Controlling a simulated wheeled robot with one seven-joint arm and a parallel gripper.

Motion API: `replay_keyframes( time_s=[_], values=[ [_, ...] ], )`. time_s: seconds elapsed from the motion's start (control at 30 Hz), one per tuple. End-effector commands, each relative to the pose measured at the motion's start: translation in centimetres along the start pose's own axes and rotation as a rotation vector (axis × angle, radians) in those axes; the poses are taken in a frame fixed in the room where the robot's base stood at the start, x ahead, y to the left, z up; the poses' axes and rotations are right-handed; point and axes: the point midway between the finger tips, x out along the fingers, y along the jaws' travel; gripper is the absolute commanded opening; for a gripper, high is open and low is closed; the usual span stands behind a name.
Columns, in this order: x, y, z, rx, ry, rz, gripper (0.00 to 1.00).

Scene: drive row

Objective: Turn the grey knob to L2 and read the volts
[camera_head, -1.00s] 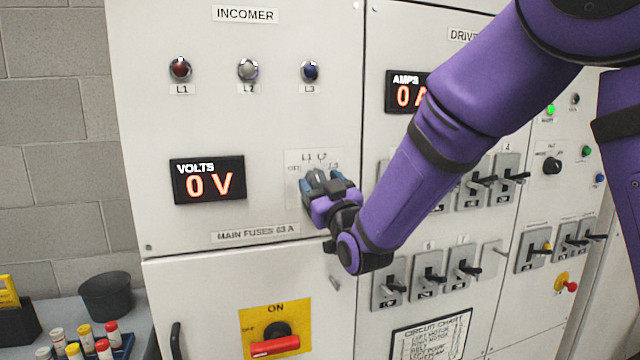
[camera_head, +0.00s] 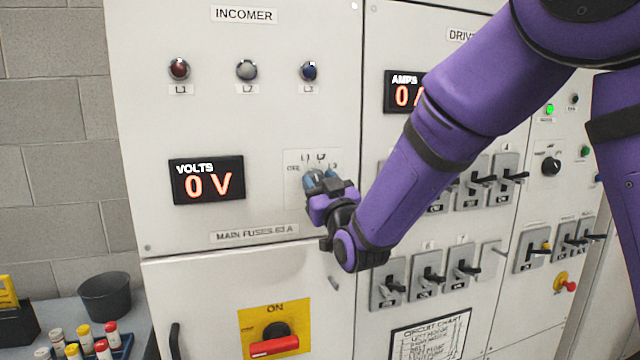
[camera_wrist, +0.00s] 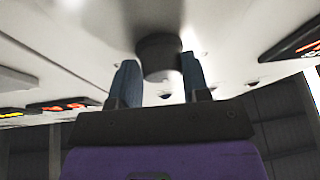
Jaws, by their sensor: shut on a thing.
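The grey knob (camera_wrist: 158,55) sits between the two blue fingers of my gripper (camera_wrist: 162,85) in the wrist view. In the head view my gripper (camera_head: 322,181) is shut on it at a pale plate (camera_head: 294,183) on the incomer panel, and the fingers mostly hide the knob. The plate carries the marks OFF, L1, L2 and L3; the L2 mark is partly blurred, and I cannot tell which mark the knob points at. The volts display (camera_head: 207,181), left of the plate, reads 0 V in orange digits.
Lamps L1 (camera_head: 179,69), L2 (camera_head: 246,69) and L3 (camera_head: 308,71) are above. A red-handled main switch (camera_head: 274,346) is below. The amps display (camera_head: 403,92) is partly behind my arm. Several breakers are to the right. A black pot (camera_head: 106,297) stands at lower left.

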Motion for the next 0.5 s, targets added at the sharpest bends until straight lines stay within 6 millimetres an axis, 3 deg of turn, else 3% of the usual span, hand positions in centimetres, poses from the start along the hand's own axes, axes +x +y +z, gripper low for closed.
replay_keyframes(
  time_s=[0.5],
  values=[
    [0.06,-0.45,-0.08,0.341,0.025,0.137,0.19]
  ],
)
